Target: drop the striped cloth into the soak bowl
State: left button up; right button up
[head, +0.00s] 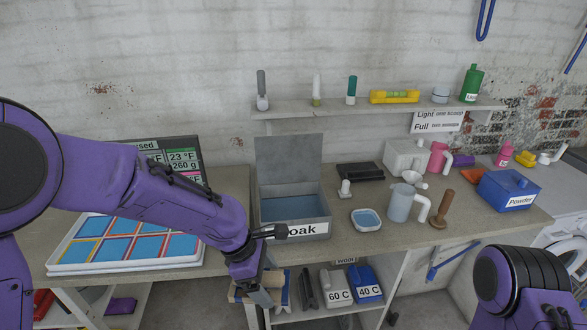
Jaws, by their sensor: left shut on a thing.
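The soak bowl (324,211) is a grey box on the counter with a "Soak" label on its front. Its lid stands raised at the back, and blue shows inside. My left gripper (261,297) points down in front of the counter's front edge, left of and lower than the bowl. It is shut on what looks like the striped cloth (280,279), a tan and blue piece showing on both sides of the fingers. Part of the cloth is hidden by the gripper. My right arm shows at the lower right; its gripper is out of the picture.
A tray (60,268) of blue cells lies left of the bowl, before a display (190,160). Right of the bowl stand a small blue dish (366,220), a jug (400,204) and a brown-handled tool (441,208). A shelf (350,110) runs above. Boxes (337,290) sit below.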

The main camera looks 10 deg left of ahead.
aim_at(293, 212)
jog(key=i, duration=1.25)
